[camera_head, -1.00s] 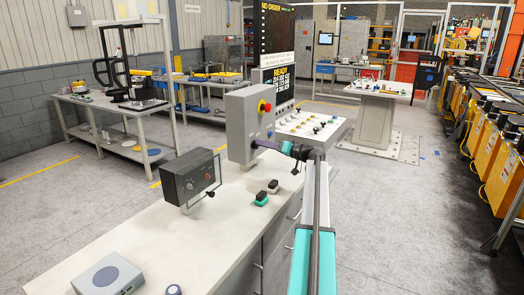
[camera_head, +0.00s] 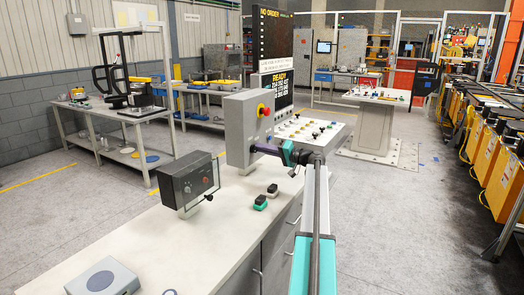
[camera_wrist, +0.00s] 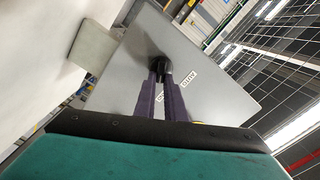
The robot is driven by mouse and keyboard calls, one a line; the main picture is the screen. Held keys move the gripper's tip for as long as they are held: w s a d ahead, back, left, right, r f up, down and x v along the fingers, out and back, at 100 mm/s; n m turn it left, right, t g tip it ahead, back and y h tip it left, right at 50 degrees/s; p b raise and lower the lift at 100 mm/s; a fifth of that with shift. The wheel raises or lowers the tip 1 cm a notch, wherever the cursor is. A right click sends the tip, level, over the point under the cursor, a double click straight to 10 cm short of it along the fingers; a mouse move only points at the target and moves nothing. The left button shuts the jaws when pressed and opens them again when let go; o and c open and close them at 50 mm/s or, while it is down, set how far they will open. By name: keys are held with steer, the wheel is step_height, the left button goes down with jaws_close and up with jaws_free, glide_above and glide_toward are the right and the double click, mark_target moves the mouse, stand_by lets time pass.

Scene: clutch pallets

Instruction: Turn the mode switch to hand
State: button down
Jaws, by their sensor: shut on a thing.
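The mode switch is a small black knob (camera_wrist: 160,58) on the face of a grey control box (camera_head: 238,120). In the wrist view my gripper (camera_wrist: 162,70) has its two purple fingers closed around the knob. Small white labels (camera_wrist: 189,78) sit on the box face beside it; one is partly hidden behind a finger, and I cannot read them surely. In the head view my gripper (camera_head: 252,149) reaches the lower part of the box face from the right. The knob is hidden there, so its pointing direction cannot be told.
A red and yellow button (camera_head: 263,110) is on the same box, above my gripper. A dark panel box (camera_head: 188,182) and small green and black buttons (camera_head: 260,202) are on the white counter (camera_head: 150,248). A sloped panel (camera_head: 310,130) with several knobs stands just behind my wrist.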

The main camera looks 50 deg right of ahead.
steer(key=c, duration=1.8)
jaws_free()
steer(key=shift+s, duration=0.1)
steer(key=b+v, duration=0.2)
steer(key=v, duration=1.1)
steer(key=shift+s+d+f+b, duration=0.1)
steer(key=shift+s+b, duration=0.2)
steer(key=shift+s, duration=0.05)
